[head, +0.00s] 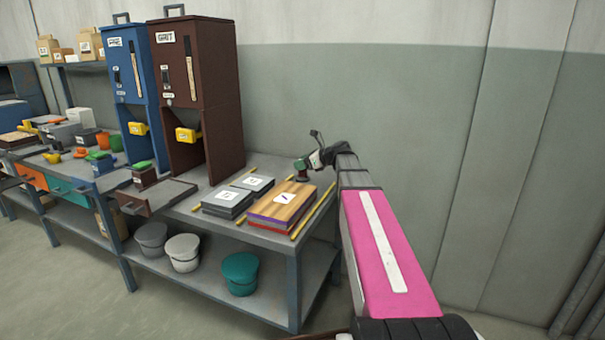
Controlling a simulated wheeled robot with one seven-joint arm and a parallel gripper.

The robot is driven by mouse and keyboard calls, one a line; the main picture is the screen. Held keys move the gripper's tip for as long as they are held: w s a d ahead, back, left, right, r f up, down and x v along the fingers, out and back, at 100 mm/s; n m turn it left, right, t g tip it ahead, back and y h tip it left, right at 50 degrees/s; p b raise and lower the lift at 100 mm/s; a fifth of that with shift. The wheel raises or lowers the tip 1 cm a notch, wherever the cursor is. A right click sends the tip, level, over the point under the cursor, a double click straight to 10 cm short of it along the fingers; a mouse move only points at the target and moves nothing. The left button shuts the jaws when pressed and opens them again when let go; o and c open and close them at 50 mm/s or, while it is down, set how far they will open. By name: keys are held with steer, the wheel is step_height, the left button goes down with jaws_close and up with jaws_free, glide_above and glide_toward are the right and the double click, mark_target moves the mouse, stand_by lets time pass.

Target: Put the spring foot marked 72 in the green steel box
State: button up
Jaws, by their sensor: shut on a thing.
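My gripper (302,167) is at the end of my pink-sleeved arm, above the back right part of the workbench. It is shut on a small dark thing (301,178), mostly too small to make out. No 72 can be read on it, so I cannot tell whether it is the spring foot. A small green box-like thing (100,162) stands on the bench at the left, far from my gripper. I cannot tell whether it is the green steel box.
A stack of boards (283,203) and grey slabs (239,199) lie on the bench below my gripper. A brown cabinet (215,95) and a blue cabinet (127,70) stand left. Buckets (240,274) stand on the lower shelf.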

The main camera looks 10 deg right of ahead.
mark_target(303, 172)
steer(key=shift+f, duration=2)
steer(key=shift+f, duration=0.1)
steer(key=o, duration=1.1)
